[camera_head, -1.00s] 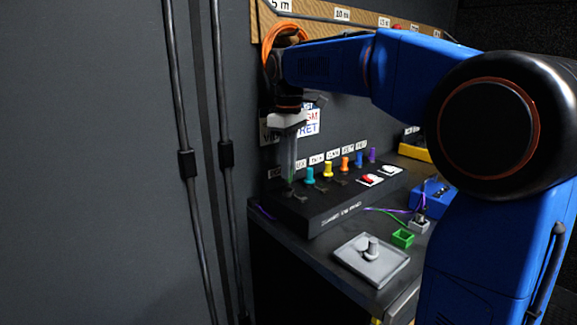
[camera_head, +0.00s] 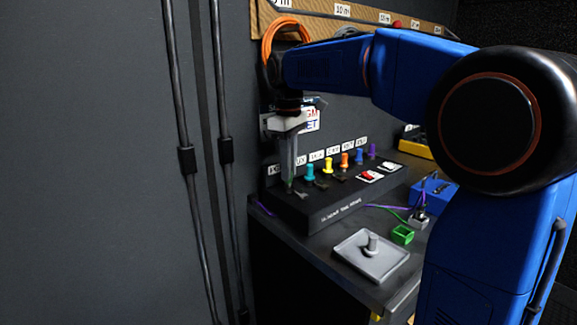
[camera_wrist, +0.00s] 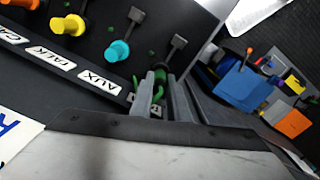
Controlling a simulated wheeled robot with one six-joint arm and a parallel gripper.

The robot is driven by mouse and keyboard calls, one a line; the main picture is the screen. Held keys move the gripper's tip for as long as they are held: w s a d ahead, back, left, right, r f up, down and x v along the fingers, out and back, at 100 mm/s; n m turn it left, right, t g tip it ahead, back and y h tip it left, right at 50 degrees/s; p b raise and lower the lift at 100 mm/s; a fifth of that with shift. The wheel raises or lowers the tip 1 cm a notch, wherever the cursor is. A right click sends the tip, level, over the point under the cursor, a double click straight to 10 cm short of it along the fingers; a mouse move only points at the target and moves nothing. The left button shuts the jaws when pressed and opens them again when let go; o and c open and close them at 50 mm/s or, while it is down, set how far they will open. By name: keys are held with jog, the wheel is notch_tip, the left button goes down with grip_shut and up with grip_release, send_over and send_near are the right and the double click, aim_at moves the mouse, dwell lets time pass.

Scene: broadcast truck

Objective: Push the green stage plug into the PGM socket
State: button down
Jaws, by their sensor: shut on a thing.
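The green stage plug (camera_wrist: 161,75) is between my gripper's fingers in the wrist view, mostly hidden by them. My gripper (camera_head: 289,186) is shut on it, pointing down at the left end of the dark sloped socket panel (camera_head: 330,208). In the wrist view my gripper (camera_wrist: 163,88) is beside the AUX label (camera_wrist: 98,81). The PGM socket is hidden under the plug and fingers. The label at the fingers is mostly covered. I cannot tell how deep the plug sits.
Cyan (camera_head: 309,171), yellow (camera_head: 328,165) and orange (camera_head: 344,160) plugs stand in the row to the right. Orange cable (camera_head: 272,42) hangs behind my wrist.

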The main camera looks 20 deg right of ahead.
jog(key=shift+f, duration=0.4)
jog(key=c, duration=1.6)
grip_release()
notch_tip(320, 180, up, 8)
jog(key=shift+f, duration=0.25)
